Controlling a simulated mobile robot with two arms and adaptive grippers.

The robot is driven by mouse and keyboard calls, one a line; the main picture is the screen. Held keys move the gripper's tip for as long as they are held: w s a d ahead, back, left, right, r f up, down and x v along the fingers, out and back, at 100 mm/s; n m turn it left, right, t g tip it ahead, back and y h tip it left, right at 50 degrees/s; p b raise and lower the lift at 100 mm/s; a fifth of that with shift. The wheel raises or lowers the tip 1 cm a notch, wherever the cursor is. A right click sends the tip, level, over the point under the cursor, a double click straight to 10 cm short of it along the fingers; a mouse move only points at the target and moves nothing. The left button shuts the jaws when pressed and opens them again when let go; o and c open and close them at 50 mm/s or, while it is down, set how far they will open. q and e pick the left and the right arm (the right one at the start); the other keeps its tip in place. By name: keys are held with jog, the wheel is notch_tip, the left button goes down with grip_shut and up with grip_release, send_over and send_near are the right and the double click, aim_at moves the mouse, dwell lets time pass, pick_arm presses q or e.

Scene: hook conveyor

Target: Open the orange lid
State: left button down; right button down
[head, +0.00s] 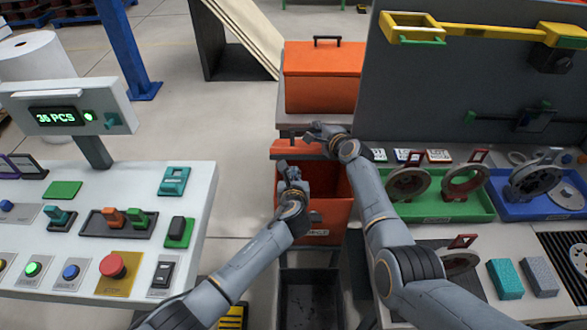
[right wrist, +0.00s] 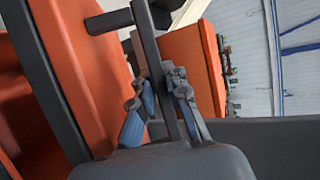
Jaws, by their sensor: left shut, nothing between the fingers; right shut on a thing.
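The orange lid (head: 290,148) shows as a narrow strip at the back of the front orange bin (head: 322,227), whose inside is partly visible, so the lid stands raised. My right gripper (head: 316,131) is at the lid's upper edge. In the right wrist view the lid (right wrist: 92,70) is a large orange panel, and my right gripper (right wrist: 160,103) is shut on its dark handle bar (right wrist: 153,45). My left gripper (head: 288,169) is shut and empty, over the bin's opening, below the right one. My arms hide parts of the bin.
A second orange box (head: 322,88) with its top shut and a dark handle stands behind. A control panel (head: 195,235) is at the left. A workbench with a green tray (head: 432,212) and a blue tray (head: 510,212) is at the right. A dark open container (head: 309,290) sits in front.

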pick_arm(q)
jog(key=shift+w+r, duration=0.4)
jog(key=shift+r, duration=0.2)
pick_arm(e)
jog(key=shift+r, duration=0.2)
